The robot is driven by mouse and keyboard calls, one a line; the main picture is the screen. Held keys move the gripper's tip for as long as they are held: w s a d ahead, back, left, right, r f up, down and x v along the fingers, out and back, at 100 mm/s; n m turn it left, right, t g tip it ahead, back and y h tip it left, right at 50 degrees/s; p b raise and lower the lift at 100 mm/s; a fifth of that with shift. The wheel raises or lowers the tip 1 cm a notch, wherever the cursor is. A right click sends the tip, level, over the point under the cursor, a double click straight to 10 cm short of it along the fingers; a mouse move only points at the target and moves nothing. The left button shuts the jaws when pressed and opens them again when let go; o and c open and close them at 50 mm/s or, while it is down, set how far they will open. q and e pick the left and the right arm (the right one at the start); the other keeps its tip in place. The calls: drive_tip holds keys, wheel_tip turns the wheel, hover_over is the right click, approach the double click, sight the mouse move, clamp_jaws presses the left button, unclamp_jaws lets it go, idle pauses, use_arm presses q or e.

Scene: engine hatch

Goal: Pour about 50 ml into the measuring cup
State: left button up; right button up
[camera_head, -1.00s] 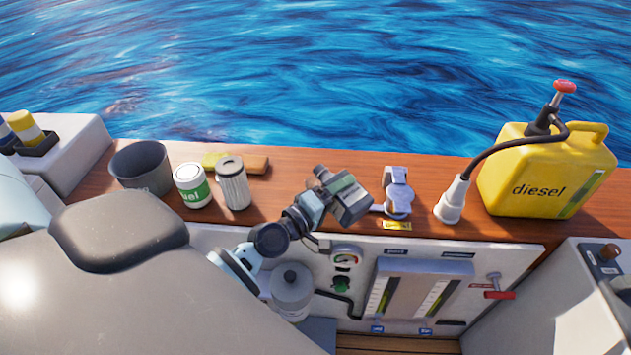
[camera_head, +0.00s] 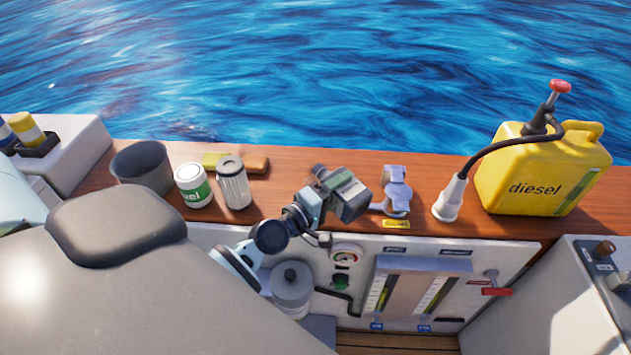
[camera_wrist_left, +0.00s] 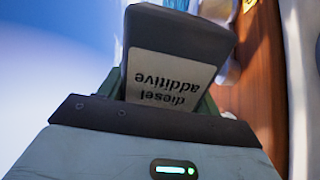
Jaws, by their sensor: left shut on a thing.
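My left gripper (camera_head: 343,188) is shut on a dark grey bottle, above the front part of the wooden ledge. In the left wrist view the bottle (camera_wrist_left: 178,45) fills the middle, and its pale label reads "diesel additive", upside down in that picture. In the head view the bottle (camera_head: 352,203) is partly covered by the fingers and appears tilted. I cannot pick out a measuring cup with certainty in either view. My right gripper is not in view.
A metal fitting (camera_head: 397,192) stands just right of the gripper. A yellow diesel can (camera_head: 545,175) with a hose and white nozzle (camera_head: 449,200) is further right. Gauges line the panel (camera_head: 500,263) below.

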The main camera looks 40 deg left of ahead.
use_arm(q)
drive_tip(key=shift+n, duration=0.5)
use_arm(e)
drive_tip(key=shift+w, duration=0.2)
use_arm(q)
drive_tip(key=shift+d, duration=0.1)
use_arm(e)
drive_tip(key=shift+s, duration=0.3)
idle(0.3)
use_arm(q)
drive_tip(key=shift+d, duration=0.1)
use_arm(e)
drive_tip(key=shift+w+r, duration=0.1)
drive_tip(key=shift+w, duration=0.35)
use_arm(q)
drive_tip(key=shift+r+n, duration=0.1)
drive_tip(key=shift+n, duration=0.3)
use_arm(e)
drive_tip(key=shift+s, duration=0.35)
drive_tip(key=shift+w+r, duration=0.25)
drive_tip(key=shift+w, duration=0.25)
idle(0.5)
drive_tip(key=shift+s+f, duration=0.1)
